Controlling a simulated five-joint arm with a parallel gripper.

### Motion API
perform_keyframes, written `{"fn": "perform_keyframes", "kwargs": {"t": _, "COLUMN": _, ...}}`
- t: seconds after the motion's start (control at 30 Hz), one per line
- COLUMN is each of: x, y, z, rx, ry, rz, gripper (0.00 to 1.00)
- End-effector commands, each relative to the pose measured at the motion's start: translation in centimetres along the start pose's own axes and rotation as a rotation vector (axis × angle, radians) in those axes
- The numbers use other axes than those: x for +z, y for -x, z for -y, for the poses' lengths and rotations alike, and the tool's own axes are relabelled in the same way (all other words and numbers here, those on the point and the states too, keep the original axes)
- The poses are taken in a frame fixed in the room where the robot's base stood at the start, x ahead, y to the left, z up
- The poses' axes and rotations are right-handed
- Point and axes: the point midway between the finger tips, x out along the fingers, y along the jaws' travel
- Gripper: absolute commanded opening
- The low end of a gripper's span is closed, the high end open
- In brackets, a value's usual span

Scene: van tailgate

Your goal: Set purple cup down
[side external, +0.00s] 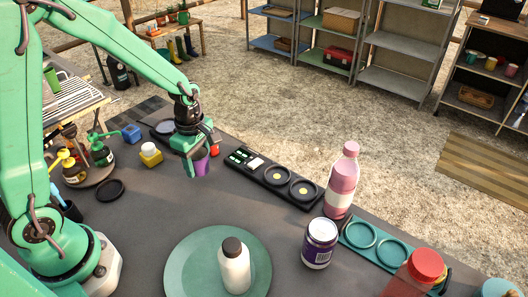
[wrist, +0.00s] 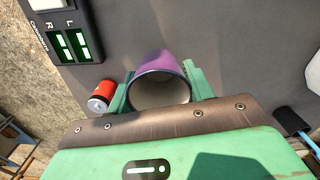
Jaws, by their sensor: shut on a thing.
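The purple cup (side external: 202,164) is held in my gripper (side external: 198,157) over the dark grey tabletop (side external: 150,230). In the wrist view the cup (wrist: 158,61) sits between the two green fingers of my gripper (wrist: 159,88), one on each side of it. Its open mouth faces the wrist camera and its inside looks grey and empty. My gripper is shut on it. The fingers hide part of its sides, and I cannot tell whether its base touches the tabletop.
A small red cylinder (wrist: 101,96) lies close beside the left finger. A black charger-like device (side external: 270,177) lies to the right. A yellow-and-white block (side external: 151,153) stands left. A white bottle (side external: 234,268) stands on a green plate (side external: 187,272) in front. Tabletop between cup and plate is clear.

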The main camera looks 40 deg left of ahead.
Motion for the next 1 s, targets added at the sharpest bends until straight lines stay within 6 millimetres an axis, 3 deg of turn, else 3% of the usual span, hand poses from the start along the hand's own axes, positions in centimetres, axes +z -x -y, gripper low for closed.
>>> {"fn": "perform_keyframes", "kwargs": {"t": 0.23, "x": 0.0, "y": -0.7, "z": 0.1, "rx": -0.003, "ry": 0.0, "rz": -0.001, "gripper": 0.28}}
{"fn": "perform_keyframes", "kwargs": {"t": 0.6, "x": 0.0, "y": -3.9, "z": 0.0, "rx": -0.002, "ry": 0.0, "rz": 0.0, "gripper": 0.28}}
{"fn": "perform_keyframes", "kwargs": {"t": 1.0, "x": 0.0, "y": -4.2, "z": 0.0, "rx": -0.001, "ry": 0.0, "rz": 0.0, "gripper": 0.28}}
